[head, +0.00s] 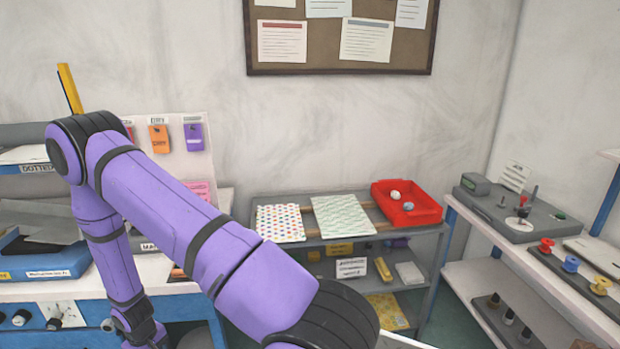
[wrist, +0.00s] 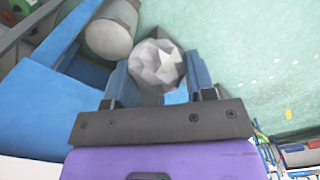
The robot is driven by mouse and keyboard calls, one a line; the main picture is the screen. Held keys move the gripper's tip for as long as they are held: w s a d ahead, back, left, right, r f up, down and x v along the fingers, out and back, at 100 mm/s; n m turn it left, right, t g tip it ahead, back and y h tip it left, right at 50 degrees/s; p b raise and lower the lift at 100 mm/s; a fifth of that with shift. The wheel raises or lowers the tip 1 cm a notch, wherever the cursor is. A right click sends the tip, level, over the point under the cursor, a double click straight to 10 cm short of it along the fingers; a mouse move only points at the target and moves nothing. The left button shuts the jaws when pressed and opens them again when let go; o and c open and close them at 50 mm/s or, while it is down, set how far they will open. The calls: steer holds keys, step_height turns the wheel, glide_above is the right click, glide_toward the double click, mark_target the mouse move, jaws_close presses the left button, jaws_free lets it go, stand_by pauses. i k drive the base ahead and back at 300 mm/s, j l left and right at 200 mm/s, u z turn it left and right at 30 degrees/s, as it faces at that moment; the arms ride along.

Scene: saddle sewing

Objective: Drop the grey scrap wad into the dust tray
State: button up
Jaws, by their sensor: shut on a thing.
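The grey scrap wad (wrist: 157,62) is a faceted, crumpled lump in the wrist view. My gripper (wrist: 158,78) is shut on it, with a blue finger on each side. The gripper is out of sight in the head view, where my purple arm runs off the bottom edge. A red open tray (head: 416,217) stands on the right end of the grey shelf unit's top in the head view, with a whitish lump and a bluish-grey lump in it. No label shows whether it is the dust tray.
Beside the red tray lie a green patterned sheet (head: 342,216) and a dotted sheet (head: 280,223). A bench with spools (head: 571,264) stands at right. In the wrist view, a grey cylinder (wrist: 110,35) and a blue surface (wrist: 45,105) are close on the left.

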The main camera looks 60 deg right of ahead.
mark_target(397, 209)
steer(key=z, duration=0.4)
steer(key=k+z, duration=0.1)
steer(key=z, duration=0.25)
steer(key=l+z, duration=0.1)
steer(key=z, duration=0.3)
steer(key=k+l+z, duration=0.1)
steer(key=z, duration=0.3)
